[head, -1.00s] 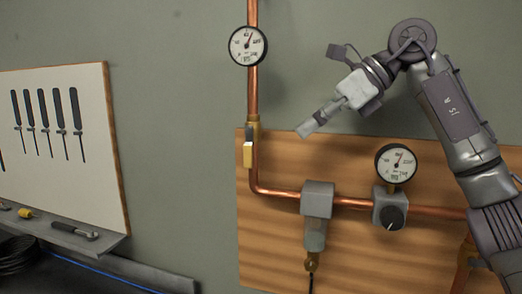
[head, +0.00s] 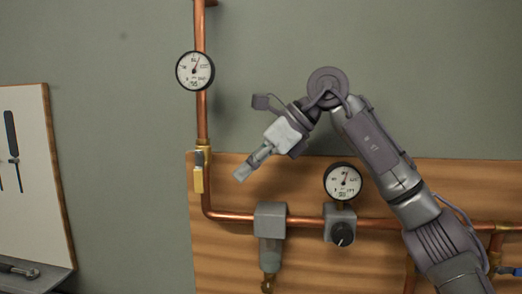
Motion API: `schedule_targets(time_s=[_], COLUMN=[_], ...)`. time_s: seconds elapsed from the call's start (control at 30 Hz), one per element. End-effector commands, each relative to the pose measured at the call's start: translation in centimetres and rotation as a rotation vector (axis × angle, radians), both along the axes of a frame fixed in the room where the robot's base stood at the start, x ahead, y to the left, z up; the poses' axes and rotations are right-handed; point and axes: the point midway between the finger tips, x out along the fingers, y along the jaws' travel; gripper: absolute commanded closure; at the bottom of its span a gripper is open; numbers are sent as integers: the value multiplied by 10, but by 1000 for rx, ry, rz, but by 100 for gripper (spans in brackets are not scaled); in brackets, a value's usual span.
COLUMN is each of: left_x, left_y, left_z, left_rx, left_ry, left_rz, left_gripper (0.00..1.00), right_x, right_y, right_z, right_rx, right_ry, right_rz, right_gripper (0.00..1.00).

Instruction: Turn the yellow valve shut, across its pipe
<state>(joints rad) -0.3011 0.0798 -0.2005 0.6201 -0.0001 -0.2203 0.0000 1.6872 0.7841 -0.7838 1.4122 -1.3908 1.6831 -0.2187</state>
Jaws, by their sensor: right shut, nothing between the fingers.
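The yellow valve handle (head: 198,179) hangs on the vertical copper pipe (head: 202,118) at the left of the wooden board. The handle points down, in line with its pipe. My right gripper (head: 241,174) is shut and empty. It is to the right of the valve handle, at about the same height in the picture, with a visible gap between them. Its fingers point down and to the left. My left gripper is not in view.
A round gauge (head: 195,71) sits on the pipe above the valve. A grey filter unit (head: 270,221), a regulator knob (head: 343,234) and a second gauge (head: 343,182) are on the lower pipe. A tool board (head: 30,180) stands at the left.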

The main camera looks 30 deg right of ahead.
Motion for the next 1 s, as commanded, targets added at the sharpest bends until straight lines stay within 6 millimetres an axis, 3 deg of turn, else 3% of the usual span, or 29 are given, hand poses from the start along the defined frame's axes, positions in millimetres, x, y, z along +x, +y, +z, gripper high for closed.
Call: schedule_targets(time_s=[0.1,0.4,1.0], left_x=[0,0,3], left_y=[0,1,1], left_z=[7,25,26], left_rx=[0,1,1], left_ry=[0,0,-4], left_rz=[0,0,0], left_gripper=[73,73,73], right_x=[10,30,40], right_y=[15,45,49], right_z=[-17,-16,-18], right_rx=[-1,0,19], right_ry=[3,1,-8], right_rz=[2,2,1], right_gripper=[100,100,100])
